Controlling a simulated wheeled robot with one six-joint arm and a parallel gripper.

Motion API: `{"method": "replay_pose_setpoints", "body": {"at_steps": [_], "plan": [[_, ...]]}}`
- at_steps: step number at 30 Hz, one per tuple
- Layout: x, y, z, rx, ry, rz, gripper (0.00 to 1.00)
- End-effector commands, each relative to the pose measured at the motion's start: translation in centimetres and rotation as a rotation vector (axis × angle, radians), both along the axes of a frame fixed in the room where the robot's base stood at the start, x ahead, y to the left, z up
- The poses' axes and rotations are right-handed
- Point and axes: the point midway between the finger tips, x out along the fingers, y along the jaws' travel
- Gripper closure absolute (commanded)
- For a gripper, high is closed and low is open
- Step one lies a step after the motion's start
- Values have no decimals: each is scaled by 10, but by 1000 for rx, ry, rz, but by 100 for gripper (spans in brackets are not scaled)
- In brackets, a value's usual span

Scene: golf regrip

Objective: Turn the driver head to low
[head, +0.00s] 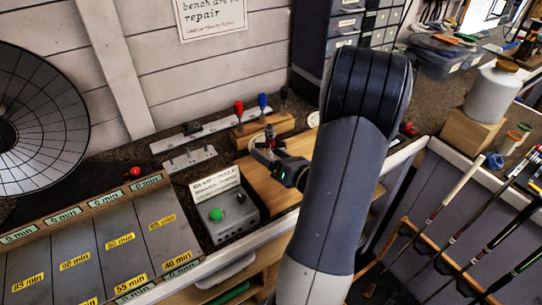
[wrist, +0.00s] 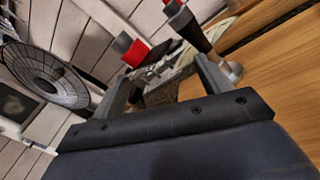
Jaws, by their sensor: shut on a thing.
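My gripper (head: 271,152) is low over the wooden board, beside a small upright fixture at the board's far part. In the wrist view my gripper (wrist: 160,86) has its two grey fingers on either side of a dark, brownish part, which seems to be the driver head (wrist: 162,93). The gripper is shut on it. Most of the head is hidden by the fingers and the gripper body, and I cannot read any setting on it. In the head view my gripper covers it.
A wooden block with red (head: 239,107), blue (head: 262,101) and black handles stands just behind. A grey box (head: 224,214) with a green button is at the front left. Clubs (head: 452,197) lean in a rack at right. The wooden board (head: 265,187) has bare room in front.

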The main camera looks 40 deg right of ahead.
Motion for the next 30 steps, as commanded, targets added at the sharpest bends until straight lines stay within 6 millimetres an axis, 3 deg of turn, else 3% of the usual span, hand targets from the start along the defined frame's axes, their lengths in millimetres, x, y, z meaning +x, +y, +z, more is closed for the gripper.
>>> {"method": "replay_pose_setpoints", "body": {"at_steps": [27, 28, 30], "plan": [[0, -3, 1, 2, -3, -103, 68], [0, -3, 1, 2, -3, -103, 26], [0, -3, 1, 2, -3, -102, 20]]}}
